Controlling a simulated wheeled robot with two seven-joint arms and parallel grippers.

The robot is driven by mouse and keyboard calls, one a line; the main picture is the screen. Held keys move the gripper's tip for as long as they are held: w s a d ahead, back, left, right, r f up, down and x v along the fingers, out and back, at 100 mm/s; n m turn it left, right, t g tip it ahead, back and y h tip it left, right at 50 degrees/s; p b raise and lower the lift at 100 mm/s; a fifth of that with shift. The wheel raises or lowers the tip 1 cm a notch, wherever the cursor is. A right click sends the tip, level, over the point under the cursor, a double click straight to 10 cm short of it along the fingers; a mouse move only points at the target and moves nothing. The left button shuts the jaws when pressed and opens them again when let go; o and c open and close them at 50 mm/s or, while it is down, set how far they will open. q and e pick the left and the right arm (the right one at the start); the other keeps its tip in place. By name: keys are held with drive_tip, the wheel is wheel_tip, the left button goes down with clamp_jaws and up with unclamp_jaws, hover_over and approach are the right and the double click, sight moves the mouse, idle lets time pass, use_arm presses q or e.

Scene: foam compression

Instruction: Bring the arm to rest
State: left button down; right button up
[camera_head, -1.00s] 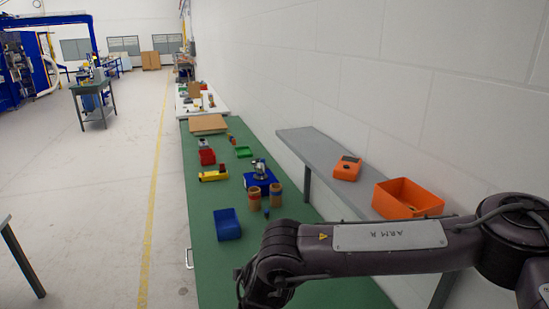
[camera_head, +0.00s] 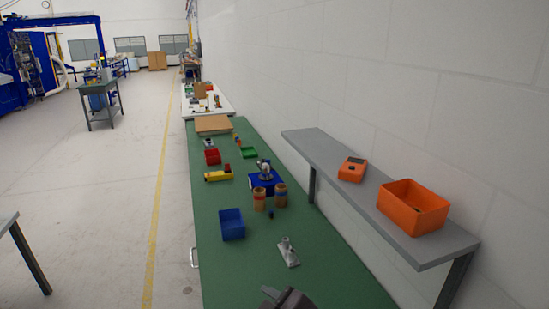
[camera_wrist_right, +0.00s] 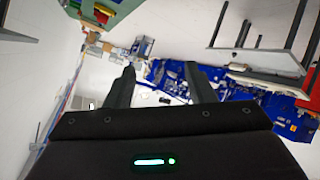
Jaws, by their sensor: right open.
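My right gripper (camera_wrist_right: 160,68) shows in the right wrist view with its two dark fingers spread apart and nothing between them. The room appears tilted behind the fingers, with blue equipment (camera_wrist_right: 165,75) in the distance. In the head view only a dark piece of my arm (camera_head: 287,299) shows at the bottom edge, over the near end of the green bench (camera_head: 250,270). I cannot tell which part of the arm it is. My left gripper is in neither view.
A grey metal part (camera_head: 288,252) stands on the green bench near a blue bin (camera_head: 231,224) and two brown cylinders (camera_head: 259,199). A grey shelf (camera_head: 365,200) at the right holds an orange bin (camera_head: 413,207) and an orange device (camera_head: 352,170). The floor at left is mostly clear.

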drive_tip(key=s+d+f+m+g+h, duration=0.4)
drive_tip(key=s+d+f, duration=0.35)
drive_tip(key=d, duration=0.45)
drive_tip(key=s+d+f+m+g+h, duration=0.3)
drive_tip(key=s+d+f+m, duration=0.35)
drive_tip(key=d+f, duration=0.35)
wheel_tip(320, 180, down, 36)
drive_tip(key=s+d+b, duration=0.1)
drive_tip(key=b, duration=0.7)
drive_tip(key=s+d+f+g+b, duration=0.1)
drive_tip(key=s+f+b, duration=0.2)
drive_tip(key=s+f, duration=0.7)
drive_tip(key=s+d+f+g+b, duration=0.1)
drive_tip(key=s+d+f+b, duration=0.1)
drive_tip(key=s+f, duration=0.7)
wheel_tip(320, 180, down, 5)
drive_tip(key=shift+s+d+f+b, duration=0.25)
drive_tip(key=shift+s+b, duration=0.1)
drive_tip(key=shift+b, duration=0.35)
